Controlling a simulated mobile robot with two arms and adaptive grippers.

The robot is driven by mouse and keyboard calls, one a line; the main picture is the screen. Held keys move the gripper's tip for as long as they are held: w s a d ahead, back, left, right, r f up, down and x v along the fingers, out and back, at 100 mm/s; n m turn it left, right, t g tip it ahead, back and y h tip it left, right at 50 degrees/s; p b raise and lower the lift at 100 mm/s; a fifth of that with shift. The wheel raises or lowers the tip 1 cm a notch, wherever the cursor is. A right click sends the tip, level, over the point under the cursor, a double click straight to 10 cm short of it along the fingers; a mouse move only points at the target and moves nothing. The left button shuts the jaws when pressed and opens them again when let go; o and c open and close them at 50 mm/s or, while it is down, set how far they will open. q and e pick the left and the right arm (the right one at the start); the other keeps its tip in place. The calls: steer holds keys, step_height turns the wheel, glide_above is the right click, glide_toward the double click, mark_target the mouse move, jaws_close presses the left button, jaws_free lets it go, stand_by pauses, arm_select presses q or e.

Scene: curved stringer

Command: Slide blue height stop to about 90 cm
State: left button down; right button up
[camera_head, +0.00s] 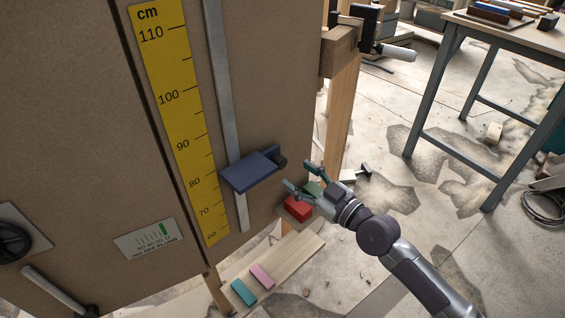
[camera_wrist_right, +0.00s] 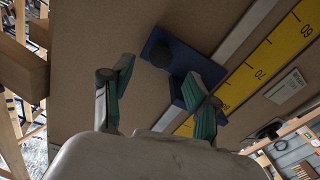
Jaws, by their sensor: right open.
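The blue height stop (camera_head: 250,172) sits on a grey metal rail (camera_head: 222,80) on the brown panel, beside the yellow cm scale (camera_head: 173,95). Its left edge is level with roughly the 80 mark. In the right wrist view the stop (camera_wrist_right: 178,62) and knob (camera_wrist_right: 160,55) lie beyond the open fingers (camera_wrist_right: 158,72). My left gripper is not in view.
A wooden board (camera_head: 290,262) with teal and pink blocks lies below. A wooden post with a clamp (camera_head: 367,28) stands right of the panel. A workbench (camera_head: 520,35) is at the upper right.

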mark_target(283, 164)
steer(key=x, duration=0.6)
steer(key=shift+w+a, duration=0.15)
steer(key=shift+a, duration=0.05)
jaws_close()
